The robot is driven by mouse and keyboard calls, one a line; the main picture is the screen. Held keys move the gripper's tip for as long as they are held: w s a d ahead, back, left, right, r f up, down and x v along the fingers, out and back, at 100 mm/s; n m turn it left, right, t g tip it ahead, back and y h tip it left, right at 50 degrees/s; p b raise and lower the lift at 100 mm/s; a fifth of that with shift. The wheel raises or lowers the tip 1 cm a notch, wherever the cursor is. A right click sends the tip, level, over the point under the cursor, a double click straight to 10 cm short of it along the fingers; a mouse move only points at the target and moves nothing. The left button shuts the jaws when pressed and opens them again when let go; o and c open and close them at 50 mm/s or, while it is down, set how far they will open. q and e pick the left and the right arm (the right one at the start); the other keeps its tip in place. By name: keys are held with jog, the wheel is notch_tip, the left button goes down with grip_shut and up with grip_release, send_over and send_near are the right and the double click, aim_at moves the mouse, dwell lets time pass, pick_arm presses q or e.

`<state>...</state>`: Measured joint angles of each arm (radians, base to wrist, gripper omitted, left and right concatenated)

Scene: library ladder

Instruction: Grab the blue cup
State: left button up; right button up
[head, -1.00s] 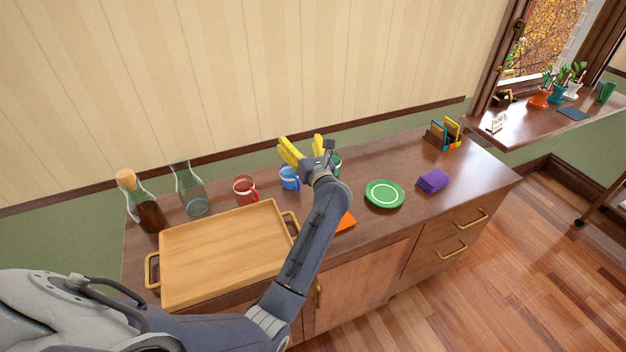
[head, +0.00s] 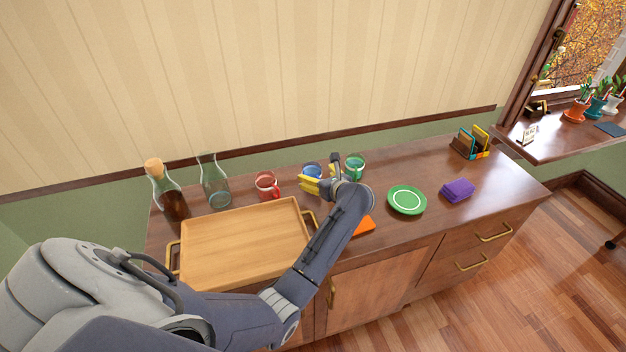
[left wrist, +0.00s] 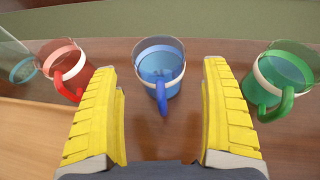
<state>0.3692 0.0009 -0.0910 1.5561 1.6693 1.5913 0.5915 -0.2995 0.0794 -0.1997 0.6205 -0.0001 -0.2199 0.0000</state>
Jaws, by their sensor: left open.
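The blue cup (head: 312,171) stands upright on the wooden sideboard between a red cup (head: 267,185) and a green cup (head: 355,167). In the head view my left gripper (head: 318,186) partly covers it. In the left wrist view the blue cup (left wrist: 160,68) is ahead, centred between the open yellow fingers of my left gripper (left wrist: 162,112), with its handle pointing toward me. The fingers are empty and the cup's body lies beyond their tips. I cannot tell if the handle is touched. My right gripper is not in view.
A wooden tray (head: 245,243) lies on the left of the sideboard, with a brown bottle (head: 168,192) and a clear carafe (head: 214,184) behind it. An orange item (head: 365,225) lies near my wrist. A green plate (head: 407,200) and purple cloth (head: 458,190) are to the right.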

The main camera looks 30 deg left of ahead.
aim_at(316, 175)
pick_arm(q)
jog(key=shift+x, duration=2)
jog(key=c, duration=1.4)
jog(key=shift+r, duration=0.15)
